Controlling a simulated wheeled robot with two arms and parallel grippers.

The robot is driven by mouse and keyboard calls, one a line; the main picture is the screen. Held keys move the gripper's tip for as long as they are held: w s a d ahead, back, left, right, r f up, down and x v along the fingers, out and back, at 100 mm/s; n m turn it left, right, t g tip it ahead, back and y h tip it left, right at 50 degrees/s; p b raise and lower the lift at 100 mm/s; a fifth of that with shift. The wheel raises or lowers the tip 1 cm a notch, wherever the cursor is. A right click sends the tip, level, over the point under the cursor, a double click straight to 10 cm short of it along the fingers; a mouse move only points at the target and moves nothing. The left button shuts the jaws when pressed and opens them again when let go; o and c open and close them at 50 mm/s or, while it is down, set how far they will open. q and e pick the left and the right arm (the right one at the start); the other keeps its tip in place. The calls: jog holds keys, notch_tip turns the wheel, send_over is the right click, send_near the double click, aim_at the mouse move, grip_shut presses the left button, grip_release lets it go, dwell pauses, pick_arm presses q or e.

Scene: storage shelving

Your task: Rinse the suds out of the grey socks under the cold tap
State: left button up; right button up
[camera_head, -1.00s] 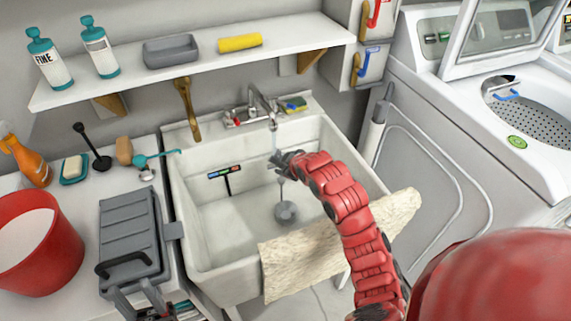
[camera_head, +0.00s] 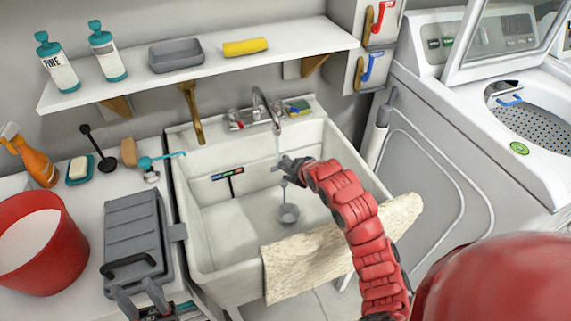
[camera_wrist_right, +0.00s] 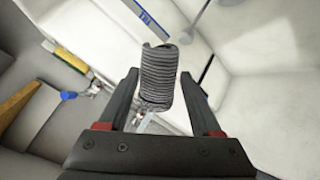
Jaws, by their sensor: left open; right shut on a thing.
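A grey ribbed piece, seemingly the grey socks (camera_wrist_right: 160,75), is held between the fingers of my right gripper (camera_wrist_right: 165,95) in the right wrist view. In the head view my right gripper (camera_head: 287,163) is over the white sink (camera_head: 215,225), below the tap (camera_head: 266,108). A thin water stream (camera_head: 278,145) falls from the tap close to the gripper. I cannot make out suds, or whether the water touches the sock. My left gripper (camera_head: 143,300) is open and empty at the bottom left, by a grey lidded box (camera_head: 135,235).
A beige cloth (camera_head: 310,262) hangs over the sink's front edge. A red bucket (camera_head: 40,245) stands on the left counter. A grey round piece on a thin stem (camera_head: 288,213) is in the sink. A shelf (camera_head: 210,68) runs above; a washer (camera_head: 440,150) stands right.

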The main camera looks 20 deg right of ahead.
jog(key=s+a+p, duration=0.1)
jog(key=s+p, duration=0.2)
jog(key=s, duration=0.3)
jog(key=shift+s, duration=0.3)
jog(key=shift+r, duration=0.1)
dwell(1.1)
jog(key=p+v, duration=0.6)
jog(key=shift+s+a, duration=0.25)
jog(key=shift+a, duration=0.25)
